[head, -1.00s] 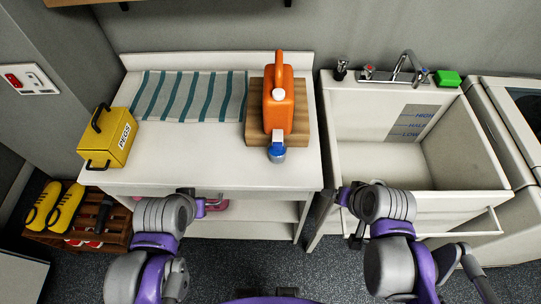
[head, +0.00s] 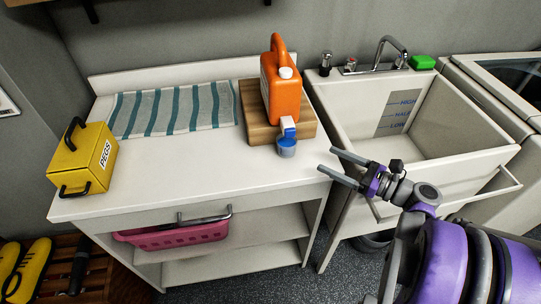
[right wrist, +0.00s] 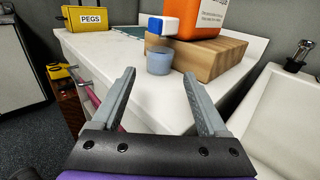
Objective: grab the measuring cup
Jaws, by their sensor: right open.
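The measuring cup (head: 287,147) is a small blue cup on the white counter, just in front of the wooden board. It sits below the spout of the orange jug (head: 284,92). In the right wrist view the cup (right wrist: 159,61) stands beyond and between my fingers, apart from them. My right gripper (head: 327,161) is open and empty, in front of the counter's right edge and to the right of the cup. In the right wrist view its open fingers (right wrist: 158,92) point toward the cup. My left gripper is not in view.
A yellow pegs box (head: 84,160) and striped towel (head: 172,109) are at left on the counter (head: 190,165). A utility sink (head: 440,135) stands right. The counter's middle is clear.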

